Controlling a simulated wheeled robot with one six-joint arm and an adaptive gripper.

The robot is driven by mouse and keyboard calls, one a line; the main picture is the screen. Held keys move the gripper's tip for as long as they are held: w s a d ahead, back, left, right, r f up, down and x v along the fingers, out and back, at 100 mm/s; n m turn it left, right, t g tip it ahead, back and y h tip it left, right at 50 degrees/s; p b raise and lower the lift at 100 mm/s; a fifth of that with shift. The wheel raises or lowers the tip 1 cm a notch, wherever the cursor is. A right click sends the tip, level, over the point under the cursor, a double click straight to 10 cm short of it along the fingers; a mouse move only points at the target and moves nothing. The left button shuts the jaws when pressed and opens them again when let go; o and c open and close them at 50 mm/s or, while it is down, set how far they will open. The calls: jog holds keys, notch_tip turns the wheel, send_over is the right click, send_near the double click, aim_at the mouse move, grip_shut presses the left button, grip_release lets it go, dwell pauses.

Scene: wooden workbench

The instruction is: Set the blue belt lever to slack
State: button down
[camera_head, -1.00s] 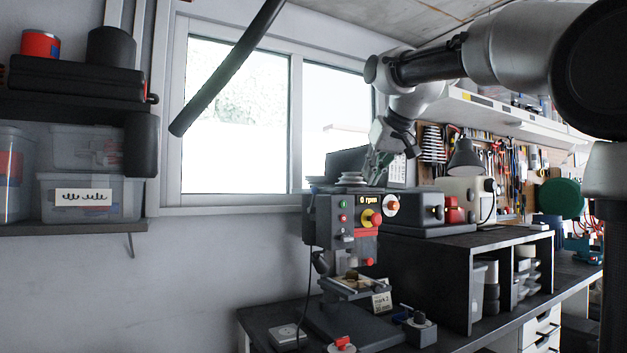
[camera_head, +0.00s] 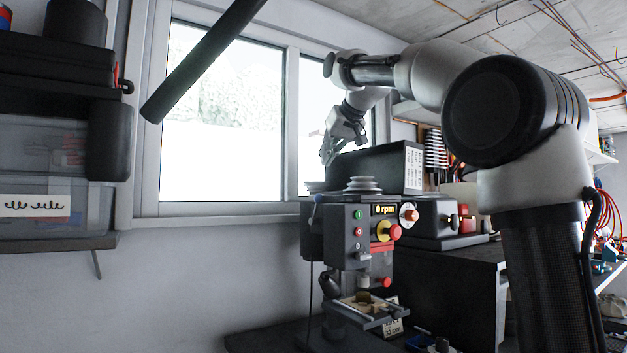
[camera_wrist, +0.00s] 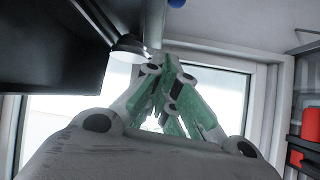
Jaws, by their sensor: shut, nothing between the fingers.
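The drill press (camera_head: 337,231) stands on the bench below the window, with stepped grey pulleys (camera_head: 363,185) on top. A small blue part, seemingly the belt lever (camera_head: 318,199), shows at the top left of its head. I cannot tell the lever's setting. My gripper (camera_head: 327,158) is above the press's left rear side, in front of the window, apart from the lever. In the wrist view my gripper (camera_wrist: 158,62) has its fingers together and empty.
A dark box (camera_head: 380,168) stands just right of my gripper, behind the pulleys. A dark slanted tube (camera_head: 205,62) hangs at upper left. Shelves with plastic bins (camera_head: 45,200) are on the left wall.

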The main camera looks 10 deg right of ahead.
send_over(317, 203)
jog(key=w, duration=0.4)
notch_tip(317, 203, down, 6)
jog(key=shift+s+d+f, duration=0.1)
jog(key=shift+s+f, duration=0.2)
jog(key=shift+s, duration=0.3)
jog(key=shift+s+d+f, duration=0.1)
jog(key=shift+s+f, duration=0.2)
jog(key=shift+s, duration=0.3)
jog(key=shift+s+f, duration=0.3)
jog(key=shift+f, duration=0.1)
